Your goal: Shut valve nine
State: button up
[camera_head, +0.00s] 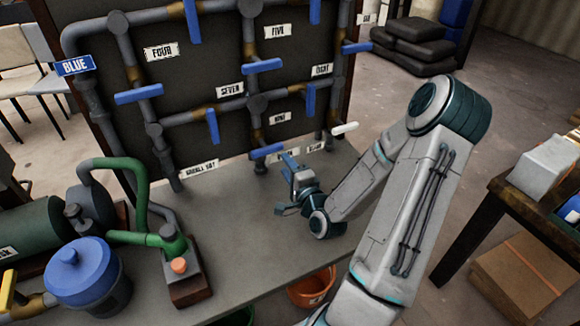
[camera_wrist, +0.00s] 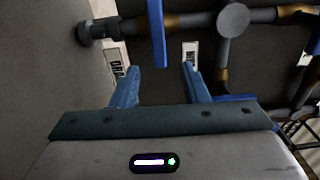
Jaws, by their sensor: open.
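Valve nine's label (camera_head: 280,118) is a white plate to the right of a grey vertical pipe. Below it, a blue lever handle (camera_head: 268,151) lies across that pipe. My gripper (camera_head: 288,160) is just to the right of and below this handle, over the bench. In the wrist view, which is turned sideways, the handle (camera_wrist: 157,35) crosses the pipe (camera_wrist: 187,20) at a right angle. My two blue fingers (camera_wrist: 161,74) are open, and the handle's near end shows in line with the gap between them. I cannot tell whether they touch it.
Another blue handle (camera_head: 310,98) hangs to the upper right, and a white handle (camera_head: 345,128) is at the board's right side. The grey bench (camera_head: 235,230) is clear below my gripper. An orange bucket (camera_head: 312,290) is below the bench edge.

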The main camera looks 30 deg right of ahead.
jog(key=shift+s+a+p, duration=0.25)
jog(key=shift+s+p, duration=0.9)
jog(key=shift+p, duration=2.45)
jog(key=shift+f, duration=0.1)
jog(key=s+a+r+n+g, duration=0.7)
jog(key=s+r+n, duration=0.2)
jog(key=s+r, duration=0.1)
jog(key=s+a+r+n+g, duration=0.7)
jog(key=s+r+n+g, duration=0.1)
jog(key=s+r+n, duration=0.1)
jog(key=shift+s+r, duration=0.35)
jog(key=shift+r, duration=0.05)
